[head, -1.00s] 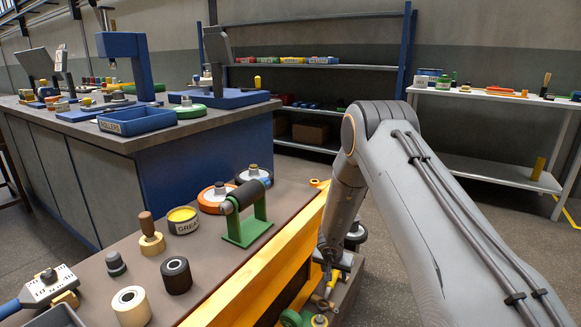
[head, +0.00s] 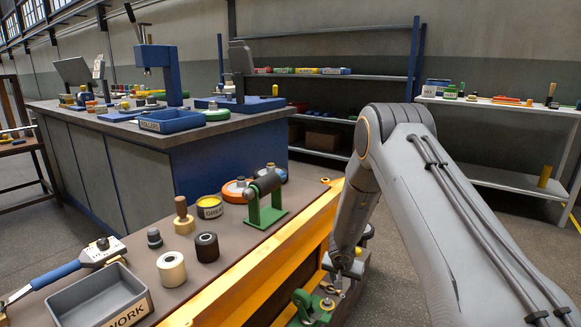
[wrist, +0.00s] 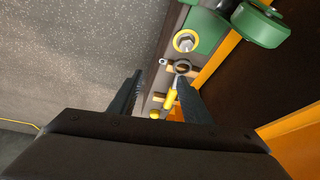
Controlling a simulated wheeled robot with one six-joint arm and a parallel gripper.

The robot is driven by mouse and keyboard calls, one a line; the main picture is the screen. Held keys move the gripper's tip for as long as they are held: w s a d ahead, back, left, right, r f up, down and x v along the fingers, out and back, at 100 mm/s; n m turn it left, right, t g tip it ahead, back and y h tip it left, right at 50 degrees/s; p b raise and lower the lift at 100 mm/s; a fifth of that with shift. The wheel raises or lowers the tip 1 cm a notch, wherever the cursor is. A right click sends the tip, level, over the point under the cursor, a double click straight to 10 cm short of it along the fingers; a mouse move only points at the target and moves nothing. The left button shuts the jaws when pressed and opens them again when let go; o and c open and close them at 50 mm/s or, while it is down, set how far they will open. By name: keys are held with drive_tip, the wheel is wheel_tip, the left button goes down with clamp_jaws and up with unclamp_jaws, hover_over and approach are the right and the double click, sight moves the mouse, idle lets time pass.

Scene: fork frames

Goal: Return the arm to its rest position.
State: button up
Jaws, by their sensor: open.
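My arm comes in from the right of the head view and bends down at its elbow. My gripper (wrist: 160,95) shows in the wrist view with its two dark fingers apart and nothing between them that it holds. Below the fingers is a narrow lower shelf or tray with a yellow-handled tool (wrist: 171,98), a yellow-rimmed round part (wrist: 186,41) and a green wheel-like part (wrist: 260,22). In the head view the gripper end (head: 338,278) is small and partly lost among the parts beside the bench.
The brown bench (head: 228,239) with its orange edge lies left of my arm. It bears a grey work tray (head: 75,300), a grease tin (head: 209,207) and a green roller stand (head: 266,213). A blue workbench (head: 215,165) and shelves (head: 330,72) stand behind. Floor at right is clear.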

drive_tip(key=s+a+r+n+y, duration=0.15)
drive_tip(key=s+r, duration=0.35)
drive_tip(key=r, duration=0.5)
drive_tip(key=s+a+r+n+y, duration=0.15)
drive_tip(key=s+r, duration=0.35)
drive_tip(key=r, duration=0.5)
drive_tip(key=s+d+r+n+g+h, duration=0.15)
drive_tip(key=s+r, duration=0.25)
drive_tip(key=s, duration=0.7)
drive_tip(key=s+d+r+n+y, duration=0.1)
drive_tip(key=s+d+r, duration=0.2)
drive_tip(key=s, duration=0.9)
drive_tip(key=s+a+r+n+g, duration=0.2)
drive_tip(key=s+a, duration=0.4)
drive_tip(key=a, duration=0.2)
drive_tip(key=s+a+r+n+g, duration=0.1)
drive_tip(key=s+a+r+n, duration=0.2)
drive_tip(key=s+a, duration=0.35)
drive_tip(key=d+r+m+p, duration=0.5)
drive_tip(key=d+r+p, duration=0.9)
drive_tip(key=p, duration=1)
wheel_tip(320, 180, up, 5)
drive_tip(key=shift+f, duration=0.15)
